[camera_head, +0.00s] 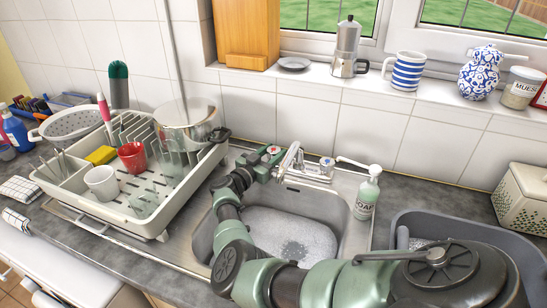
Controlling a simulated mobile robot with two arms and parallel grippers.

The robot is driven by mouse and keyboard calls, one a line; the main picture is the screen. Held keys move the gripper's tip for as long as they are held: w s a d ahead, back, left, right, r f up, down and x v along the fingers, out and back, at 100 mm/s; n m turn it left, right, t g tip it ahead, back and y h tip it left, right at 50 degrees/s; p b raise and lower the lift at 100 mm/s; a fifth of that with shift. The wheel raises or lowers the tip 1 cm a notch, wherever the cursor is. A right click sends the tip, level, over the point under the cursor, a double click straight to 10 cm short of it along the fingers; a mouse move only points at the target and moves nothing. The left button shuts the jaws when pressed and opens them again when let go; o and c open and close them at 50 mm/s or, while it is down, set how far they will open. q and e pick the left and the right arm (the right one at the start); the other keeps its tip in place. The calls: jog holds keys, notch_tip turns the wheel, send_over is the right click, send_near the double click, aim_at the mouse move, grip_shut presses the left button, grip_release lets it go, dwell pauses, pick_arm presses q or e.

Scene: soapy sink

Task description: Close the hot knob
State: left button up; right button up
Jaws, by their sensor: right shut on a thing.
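The tap (292,160) stands at the back edge of the sink. Its hot knob (273,149), with a red mark on top, is on the left, and its cold knob (327,161), with a blue mark, is on the right. My right arm reaches across the sink from the lower right. Its gripper (266,159) is at the hot knob and shut on it; the fingers and arm hide part of the knob's lower side. No water stream is clearly visible. My left gripper is not in view.
The sink (348,185) holds soapy water (300,231). A soap bottle (366,193) stands right of the tap, and a grey tub (500,226) lies further right. A dish rack (60,195) with cups and a pot (187,124) fills the left counter. The tiled wall is close behind.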

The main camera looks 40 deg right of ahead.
dwell(0.4)
jog(key=o, duration=1.4)
jog(key=shift+a, duration=0.1)
